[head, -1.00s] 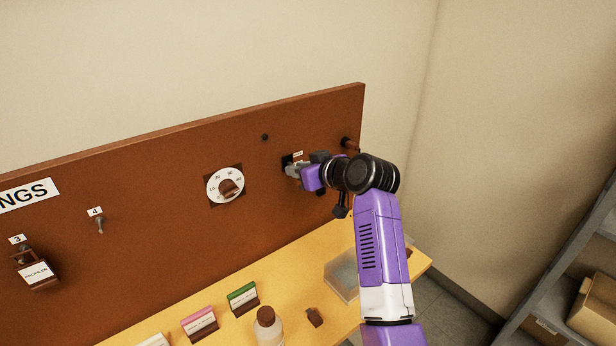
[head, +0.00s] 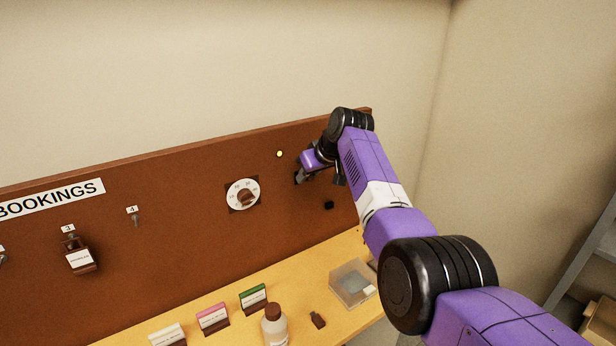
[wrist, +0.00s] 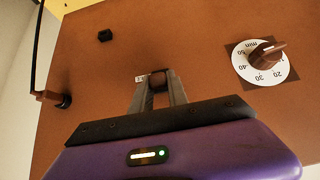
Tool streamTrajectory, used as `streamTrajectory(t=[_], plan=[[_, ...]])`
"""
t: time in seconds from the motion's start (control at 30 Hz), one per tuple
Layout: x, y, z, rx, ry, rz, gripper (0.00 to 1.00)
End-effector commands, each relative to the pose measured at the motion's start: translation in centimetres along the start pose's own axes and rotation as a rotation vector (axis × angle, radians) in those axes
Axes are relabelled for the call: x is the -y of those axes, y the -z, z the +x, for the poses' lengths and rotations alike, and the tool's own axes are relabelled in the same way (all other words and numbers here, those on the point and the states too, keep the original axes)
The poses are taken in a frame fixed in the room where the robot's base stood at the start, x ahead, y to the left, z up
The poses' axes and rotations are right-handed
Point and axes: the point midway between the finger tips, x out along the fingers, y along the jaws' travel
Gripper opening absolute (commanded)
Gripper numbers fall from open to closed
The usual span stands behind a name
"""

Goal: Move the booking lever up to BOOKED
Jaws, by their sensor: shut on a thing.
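The booking lever's brown knob (wrist: 158,80) shows between my fingertips in the wrist view, in front of the brown board. My gripper (wrist: 158,88) is shut on it. In the head view my gripper (head: 302,174) is at the board's right part, right of the dial; the knob is hidden there. A dark plate (head: 297,178) shows in part behind the fingers. A small white label (wrist: 140,77) is partly visible beside the fingers, too small to read. A small indicator lamp (head: 279,154) up and left of my gripper is lit pale yellow.
A white minute dial (head: 243,194) is left of my gripper. A black block (head: 328,205) and a brown peg (wrist: 50,96) stick out of the board nearby. Below, the yellow table (head: 235,325) holds cards, a bottle (head: 274,326) and a clear tray (head: 352,284).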

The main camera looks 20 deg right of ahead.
Motion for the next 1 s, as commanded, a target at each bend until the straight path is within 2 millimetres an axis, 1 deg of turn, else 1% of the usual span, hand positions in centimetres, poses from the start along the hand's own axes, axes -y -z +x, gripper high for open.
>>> streamTrajectory(t=[0.67,0.7,0.77,0.8,1.0], plan=[[-0.1,0.21,-0.09,0.027,-0.002,0.0,0.0],[-0.09,0.2,-0.09,0.027,-0.002,0.0,0.28],[-0.08,0.19,-0.08,0.027,-0.001,0.0,0.39],[-0.07,0.18,-0.08,0.027,-0.001,0.0,0.42],[-0.03,0.14,-0.05,0.028,0.0,0.0,0.42]])
